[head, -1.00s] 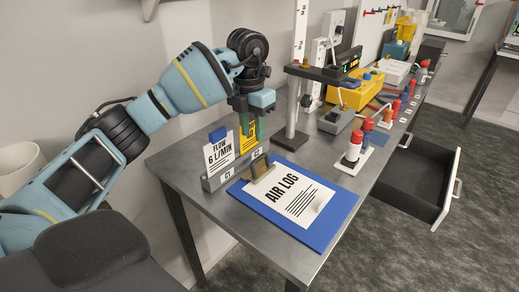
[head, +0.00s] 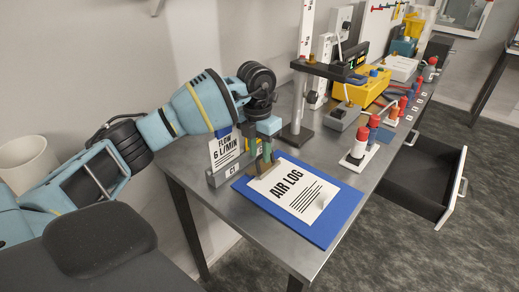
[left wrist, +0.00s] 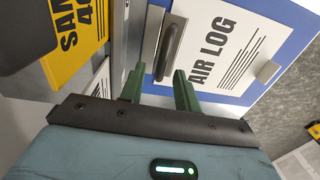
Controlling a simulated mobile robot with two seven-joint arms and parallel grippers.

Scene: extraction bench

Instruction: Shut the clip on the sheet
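The AIR LOG sheet (head: 300,196) lies on a blue clipboard (head: 318,238) near the front of the bench. The clip (head: 262,187) is at the board's left end, partly hidden by my left gripper (head: 262,158) in the head view. In the left wrist view the clip (left wrist: 151,45) is a metal plate with a dark raised bar beside the sheet (left wrist: 222,50). My left gripper's green fingers (left wrist: 160,88) are apart with nothing between them, close to the clip. I cannot tell whether they touch it, or whether the clip presses on the sheet. My right gripper is out of view.
A grey holder (head: 226,172) with a FLOW 6 L/MIN card (head: 224,150) stands left of the clipboard; a yellow card (left wrist: 75,40) is close by. A post stand (head: 297,130) and red-capped bottles (head: 360,142) are behind. An open drawer (head: 425,190) juts out at right.

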